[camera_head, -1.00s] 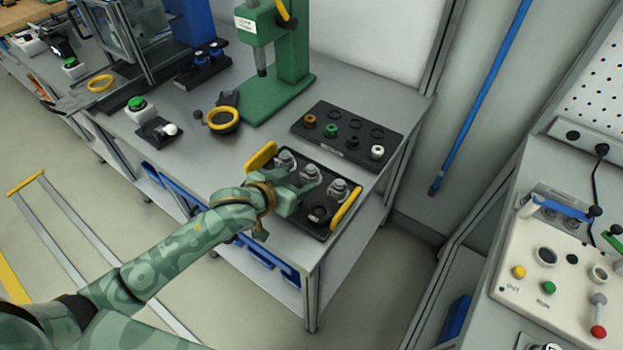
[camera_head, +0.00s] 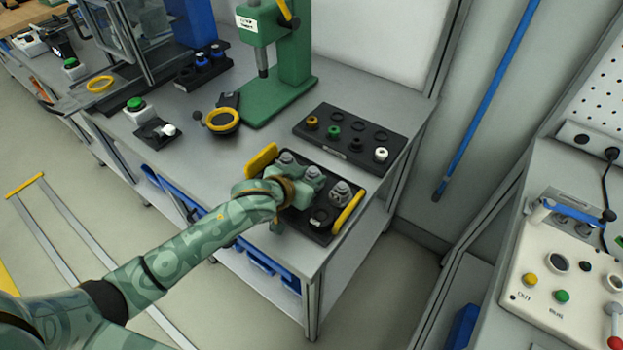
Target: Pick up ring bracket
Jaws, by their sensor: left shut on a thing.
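A black tray (camera_head: 297,223) with two yellow handles stands at the front right of the grey workbench. It holds grey metal ring brackets in a row: one at the back left (camera_head: 286,158), one at the front right (camera_head: 341,191), and a middle ring bracket (camera_head: 314,172) between them. My left gripper (camera_head: 306,186) is over the tray, shut on the middle ring bracket, whose lower part it hides. I cannot tell whether that bracket is clear of the tray. A dark round socket (camera_head: 321,215) shows at the tray's front. My right gripper is not in view.
A black rack (camera_head: 350,137) with small coloured parts lies just behind the tray. A green press (camera_head: 285,75) stands further back. A yellow ring fixture (camera_head: 222,120) and a green button box (camera_head: 139,109) are to the left. A control panel (camera_head: 565,285) is at right.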

